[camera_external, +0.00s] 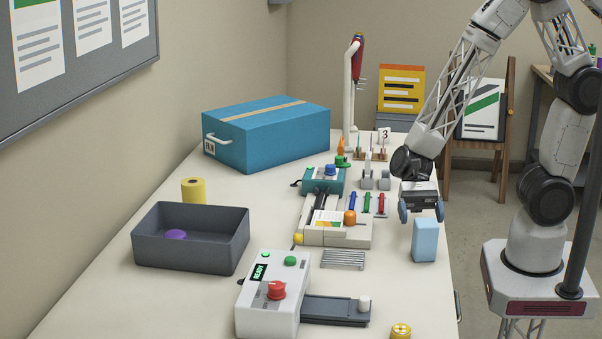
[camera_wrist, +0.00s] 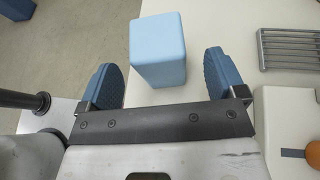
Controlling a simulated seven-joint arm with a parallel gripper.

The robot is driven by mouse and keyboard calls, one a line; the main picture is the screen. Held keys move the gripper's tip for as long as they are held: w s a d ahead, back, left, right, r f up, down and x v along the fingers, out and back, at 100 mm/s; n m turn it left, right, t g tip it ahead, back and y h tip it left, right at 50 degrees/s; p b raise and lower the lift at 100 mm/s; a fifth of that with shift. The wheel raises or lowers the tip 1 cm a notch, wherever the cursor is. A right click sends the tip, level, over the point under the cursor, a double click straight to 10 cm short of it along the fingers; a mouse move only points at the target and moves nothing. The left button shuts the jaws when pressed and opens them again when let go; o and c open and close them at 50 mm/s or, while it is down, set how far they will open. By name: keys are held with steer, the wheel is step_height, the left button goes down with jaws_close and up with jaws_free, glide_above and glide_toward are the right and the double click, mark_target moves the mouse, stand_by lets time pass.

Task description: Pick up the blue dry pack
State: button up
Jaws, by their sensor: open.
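The blue dry pack (camera_external: 424,241) is a light blue upright block near the right edge of the table. My gripper (camera_external: 421,212) is open above it, with its two blue-padded fingers apart and pointing down. In the wrist view the blue dry pack (camera_wrist: 158,50) shows between and ahead of the fingers of my gripper (camera_wrist: 163,82). Nothing is held. I cannot tell whether either finger touches the pack.
A wire rack (camera_external: 343,260) lies left of the pack, near a beige machine (camera_external: 350,237). A white unit with a red knob (camera_external: 262,310) stands at the front. A dark grey bin (camera_external: 190,252) and a blue box (camera_external: 268,138) stand left.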

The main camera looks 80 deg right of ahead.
mark_target(428, 240)
steer(key=shift+a, duration=0.1)
stand_by(0.3)
steer(key=shift+x, duration=2.5)
steer(key=shift+s+f, duration=0.1)
steer(key=shift+f, duration=0.1)
steer(key=shift+c, duration=0.4)
steer(key=c, duration=1)
steer(key=shift+r, duration=0.15)
steer(key=shift+c, duration=0.2)
steer(key=shift+r, duration=0.5)
steer(key=shift+s+d+r, duration=0.15)
steer(key=shift+r, duration=0.45)
steer(key=shift+s+d+r, duration=0.1)
steer(key=shift+s+r, duration=0.05)
steer(key=shift+r, duration=0.45)
steer(key=s+d+r, duration=0.1)
steer(key=s+d, duration=0.7)
steer(key=s, duration=0.4)
steer(key=shift+s+d+r, duration=0.15)
steer(key=shift+s, duration=0.25)
